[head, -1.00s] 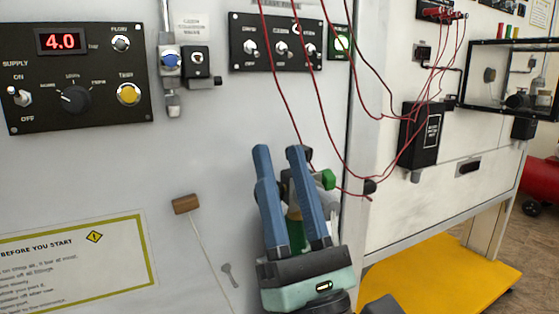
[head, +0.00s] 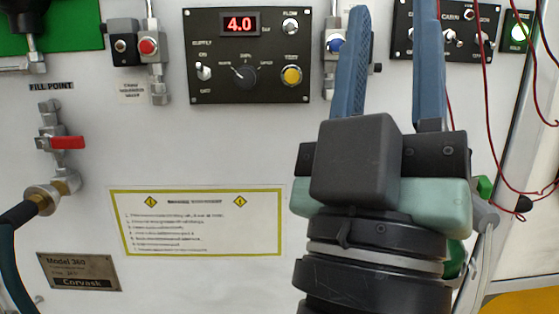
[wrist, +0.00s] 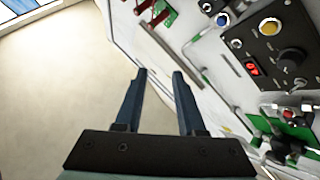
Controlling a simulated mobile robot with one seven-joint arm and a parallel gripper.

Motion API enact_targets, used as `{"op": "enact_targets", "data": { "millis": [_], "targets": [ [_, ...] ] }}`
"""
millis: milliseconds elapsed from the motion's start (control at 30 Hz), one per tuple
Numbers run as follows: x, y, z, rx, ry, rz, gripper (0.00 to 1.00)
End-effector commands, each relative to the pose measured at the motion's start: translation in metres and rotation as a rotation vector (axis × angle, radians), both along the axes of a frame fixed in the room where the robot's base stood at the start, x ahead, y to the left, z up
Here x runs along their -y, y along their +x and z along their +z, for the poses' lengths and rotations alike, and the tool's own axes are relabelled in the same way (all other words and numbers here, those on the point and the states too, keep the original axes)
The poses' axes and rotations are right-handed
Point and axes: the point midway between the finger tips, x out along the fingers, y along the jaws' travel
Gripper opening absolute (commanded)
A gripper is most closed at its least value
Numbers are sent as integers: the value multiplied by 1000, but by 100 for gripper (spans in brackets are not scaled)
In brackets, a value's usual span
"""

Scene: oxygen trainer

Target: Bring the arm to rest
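My gripper (head: 392,65) stands upright in the right half of the head view, in front of the white trainer panel (head: 200,150). Its two blue fingers point up and are clearly apart. The gripper hides part of the panel to the right of the supply box. The supply box (head: 250,93) has a red 4.0 display, switches, a dark knob and a yellow button; it also shows in the wrist view (wrist: 270,50).
A red-handled valve (head: 68,143) and a dark hose (head: 12,240) stick out at the left. A framed notice (head: 197,220) is on the panel's lower part. Red leads (head: 490,120) hang at the right. Open floor (wrist: 60,100) shows left of the gripper in the wrist view.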

Motion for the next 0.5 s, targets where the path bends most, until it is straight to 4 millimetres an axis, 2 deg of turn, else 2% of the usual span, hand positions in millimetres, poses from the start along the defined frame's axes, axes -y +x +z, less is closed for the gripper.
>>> {"op": "enact_targets", "data": {
  "millis": [33,167,200,500],
  "targets": [
    [-21,-3,7,10,85,188,39],
    [-79,-11,15,-25,282,660,39],
    [-73,-8,38,-27,279,632,39],
    [-71,-6,123,-28,275,619,39]
  ]
}}
